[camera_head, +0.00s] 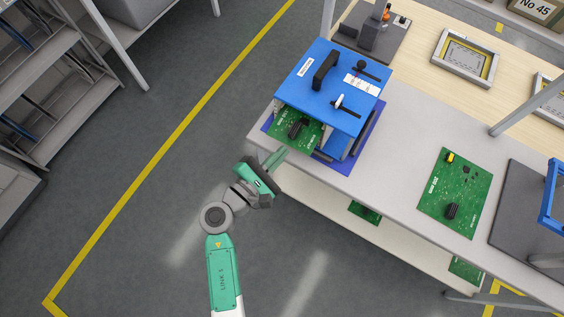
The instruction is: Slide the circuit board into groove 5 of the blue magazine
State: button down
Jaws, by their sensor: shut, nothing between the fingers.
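The blue magazine (320,85) stands on a dark blue mat at the left end of the grey bench, with a black handle on top. A green circuit board (292,124) is partly inside it and sticks out of its front-left opening. The groove it sits in cannot be read, as the top plate hides the inside. My gripper (277,156) is just in front of the board's protruding end, beyond the bench edge. Its fingers look closed together and empty, and appear apart from the board. Another green board (455,192) lies flat on the bench to the right.
The grey bench (398,152) is clear between the magazine and the flat board. A dark mat (525,215) and blue frame (551,197) are at the right. More boards lie on the shelf below. Open floor (150,200) is left, with a rack beyond.

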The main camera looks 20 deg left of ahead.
jog(key=s+a+f+n+t+y+b, duration=0.1)
jog(key=s+a+f+n, duration=0.1)
jog(key=s+f+n, duration=0.4)
jog(key=s+a+f+n+y+b, duration=0.1)
jog(key=s+a+f+n+y, duration=0.15)
jog(key=f, duration=0.45)
jog(key=b, duration=0.2)
send_near(297, 131)
jog(key=shift+n+h, duration=0.25)
jog(key=shift+h, duration=0.2)
jog(key=w+f, duration=0.3)
jog(key=shift+a+f, duration=0.3)
jog(key=shift+a, duration=0.05)
jog(key=w+b, duration=0.1)
jog(key=w, duration=0.1)
jog(key=w+d+b, duration=0.1)
jog(key=w+b, duration=0.1)
jog(key=w, duration=0.1)
jog(key=w+b, duration=0.1)
jog(key=w, duration=0.2)
jog(key=shift+d+f, duration=0.2)
jog(key=shift+d, duration=0.05)
jog(key=shift+w+r, duration=0.1)
jog(key=shift+w, duration=0.2)
jog(key=shift+r, duration=0.1)
